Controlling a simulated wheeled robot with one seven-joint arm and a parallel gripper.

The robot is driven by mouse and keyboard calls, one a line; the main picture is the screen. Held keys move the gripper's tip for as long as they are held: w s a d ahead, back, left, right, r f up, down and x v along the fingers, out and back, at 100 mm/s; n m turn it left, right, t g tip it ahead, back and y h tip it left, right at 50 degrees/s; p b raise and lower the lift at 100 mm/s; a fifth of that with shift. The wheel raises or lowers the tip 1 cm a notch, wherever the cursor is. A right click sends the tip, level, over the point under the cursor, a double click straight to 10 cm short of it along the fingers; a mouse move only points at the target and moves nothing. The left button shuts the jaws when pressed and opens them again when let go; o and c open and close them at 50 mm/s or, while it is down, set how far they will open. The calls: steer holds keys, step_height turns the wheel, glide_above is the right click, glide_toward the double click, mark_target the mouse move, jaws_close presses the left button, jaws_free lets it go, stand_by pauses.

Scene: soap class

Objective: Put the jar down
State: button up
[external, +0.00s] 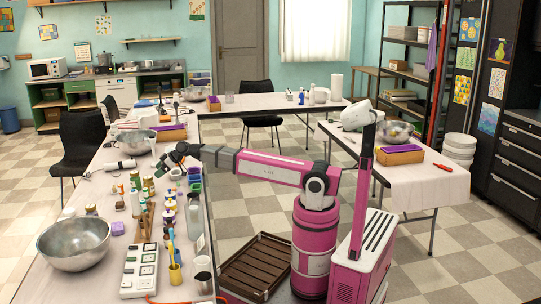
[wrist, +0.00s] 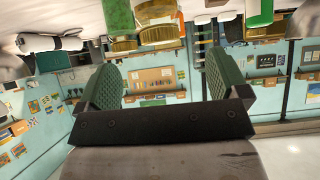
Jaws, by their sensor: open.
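My gripper (external: 175,158) is over the long table at the left, above a crowd of small bottles and jars. In the wrist view my gripper's two green padded fingers (wrist: 162,82) are spread apart, with only the far room seen between them. Jars with gold lids (wrist: 160,35) appear upside down at the top of the wrist view, beyond the fingers and apart from them. A green jar (wrist: 118,15) is beside them. Small jars (external: 148,184) also show on the table in the external view. I cannot tell which one is the task's jar.
A large metal bowl (external: 75,243) is at the table's near left. A white power strip (external: 140,268) and a yellow cup (external: 175,274) are nearby. Bare cloth (external: 100,190) shows left of the bottles.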

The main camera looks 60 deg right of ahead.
mark_target(151, 177)
steer(key=x, duration=0.8)
steer(key=shift+w+a, duration=0.1)
steer(key=shift+w, duration=0.1)
steer(key=c, duration=1.3)
steer(key=shift+r, duration=5.1)
